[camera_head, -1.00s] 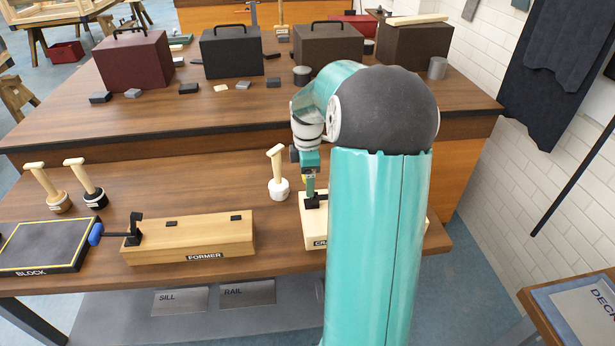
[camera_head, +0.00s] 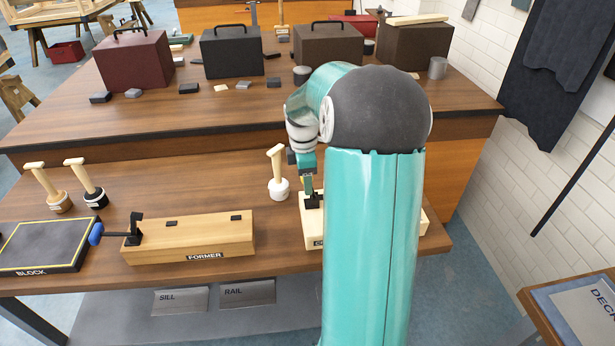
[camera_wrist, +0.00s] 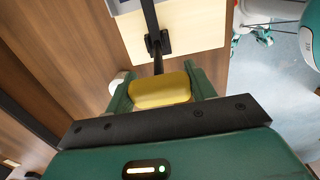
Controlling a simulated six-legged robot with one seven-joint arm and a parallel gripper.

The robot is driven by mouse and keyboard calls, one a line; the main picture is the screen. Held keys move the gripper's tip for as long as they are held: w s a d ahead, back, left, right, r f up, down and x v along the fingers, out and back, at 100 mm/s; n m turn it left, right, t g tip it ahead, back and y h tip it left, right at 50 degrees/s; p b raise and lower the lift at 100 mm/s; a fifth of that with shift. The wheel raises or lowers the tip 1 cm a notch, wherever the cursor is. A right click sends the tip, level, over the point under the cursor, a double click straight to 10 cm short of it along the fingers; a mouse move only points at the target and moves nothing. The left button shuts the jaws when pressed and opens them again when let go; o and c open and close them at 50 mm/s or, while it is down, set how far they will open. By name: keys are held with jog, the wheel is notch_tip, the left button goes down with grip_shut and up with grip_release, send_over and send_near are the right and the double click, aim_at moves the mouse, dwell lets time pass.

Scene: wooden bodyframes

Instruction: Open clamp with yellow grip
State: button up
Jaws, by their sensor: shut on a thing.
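The clamp's yellow grip (camera_wrist: 160,92) lies between the two green fingers of my gripper (camera_wrist: 161,88) in the wrist view, and the fingers are shut on it. A dark lever runs from the grip to the clamp's black base (camera_wrist: 158,44), which is fixed on a pale wooden block (camera_wrist: 196,25). In the head view my gripper (camera_head: 307,185) is over the left part of that wooden block (camera_head: 312,231), by the black clamp base (camera_head: 313,201). My arm hides most of the block and its label, and the yellow grip is hardly visible there.
A wooden block marked FORMER (camera_head: 190,238) with a blue-gripped clamp (camera_head: 96,234) stands to the left. A pale-handled tool (camera_head: 278,174) stands upright just left of my gripper. Two similar tools and a dark BLOCK plate (camera_head: 45,246) are farther left.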

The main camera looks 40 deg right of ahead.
jog(key=w+a+f+g+h, duration=0.3)
jog(key=a+f+g+h, duration=0.1)
jog(key=h, duration=0.4)
jog(key=shift+w+a+f+g+h, duration=0.15)
jog(key=shift+a+f+g+h, duration=0.35)
jog(key=shift+g, duration=0.4)
jog(key=shift+d+f, duration=0.1)
jog(key=o, duration=1.4)
jog(key=v, duration=1.3)
jog(key=shift+w+r, duration=0.2)
jog(key=shift+r, duration=0.15)
